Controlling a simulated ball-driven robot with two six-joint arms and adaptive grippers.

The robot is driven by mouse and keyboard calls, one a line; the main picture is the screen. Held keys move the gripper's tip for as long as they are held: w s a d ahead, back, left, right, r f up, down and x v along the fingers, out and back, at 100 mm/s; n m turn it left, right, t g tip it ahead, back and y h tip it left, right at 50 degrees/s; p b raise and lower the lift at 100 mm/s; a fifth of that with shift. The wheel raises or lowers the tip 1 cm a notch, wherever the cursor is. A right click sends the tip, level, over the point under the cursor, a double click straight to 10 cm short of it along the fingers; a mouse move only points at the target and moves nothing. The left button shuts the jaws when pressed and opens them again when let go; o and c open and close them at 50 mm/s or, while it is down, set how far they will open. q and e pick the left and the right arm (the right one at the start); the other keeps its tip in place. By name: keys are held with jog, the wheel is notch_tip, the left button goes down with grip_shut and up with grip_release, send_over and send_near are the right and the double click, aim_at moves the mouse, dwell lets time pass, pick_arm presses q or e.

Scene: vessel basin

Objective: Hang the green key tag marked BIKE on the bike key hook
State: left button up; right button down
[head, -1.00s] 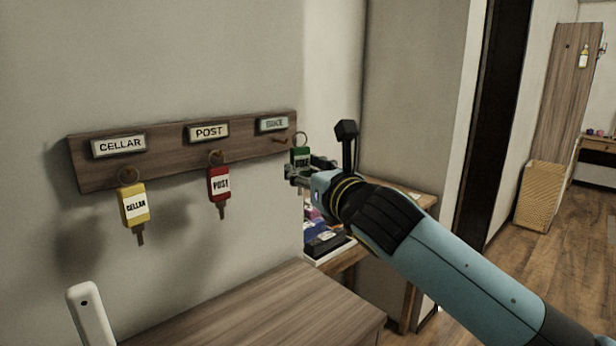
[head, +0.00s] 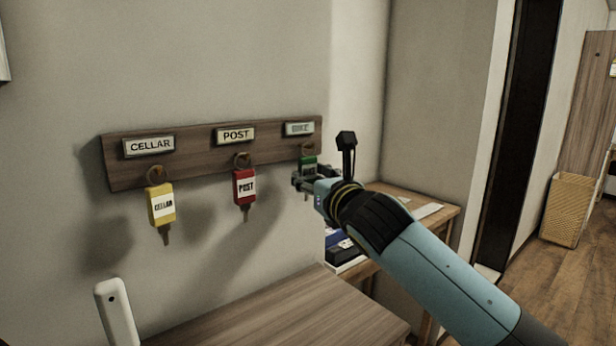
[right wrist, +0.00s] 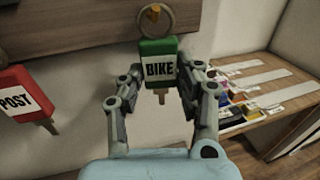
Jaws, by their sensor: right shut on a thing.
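The green key tag marked BIKE (head: 309,162) is upright in my right gripper (head: 303,181), just under the BIKE label (head: 299,129) on the wooden key board (head: 200,160). In the right wrist view the fingers (right wrist: 158,92) are shut on both sides of the tag (right wrist: 158,66), and its key points down. The tag's ring (right wrist: 154,22) is at the bike hook (right wrist: 153,12), whose wooden end shows inside the ring. I cannot tell how far the ring sits along the hook. My left gripper is not in view.
The yellow CELLAR tag (head: 162,205) and red POST tag (head: 244,187) hang on their hooks to the left. A wooden table (head: 280,312) is below, with a white upright thing (head: 116,313) on the left. A side table (head: 430,213) stands to the right.

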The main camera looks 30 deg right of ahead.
jog(key=shift+s+d, duration=0.1)
jog(key=shift+r, duration=0.1)
jog(key=shift+w, duration=0.2)
jog(key=c, duration=1.1)
grip_release()
jog(key=shift+s+d, duration=0.1)
jog(key=shift+s, duration=0.1)
jog(key=shift+o, duration=1.4)
jog(key=shift+s+a, duration=0.25)
jog(key=shift+s, duration=0.9)
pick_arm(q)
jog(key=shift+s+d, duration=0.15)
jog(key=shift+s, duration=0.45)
pick_arm(e)
jog(key=s, duration=0.9)
jog(key=shift+a+h, duration=0.3)
jog(key=shift+a, duration=0.15)
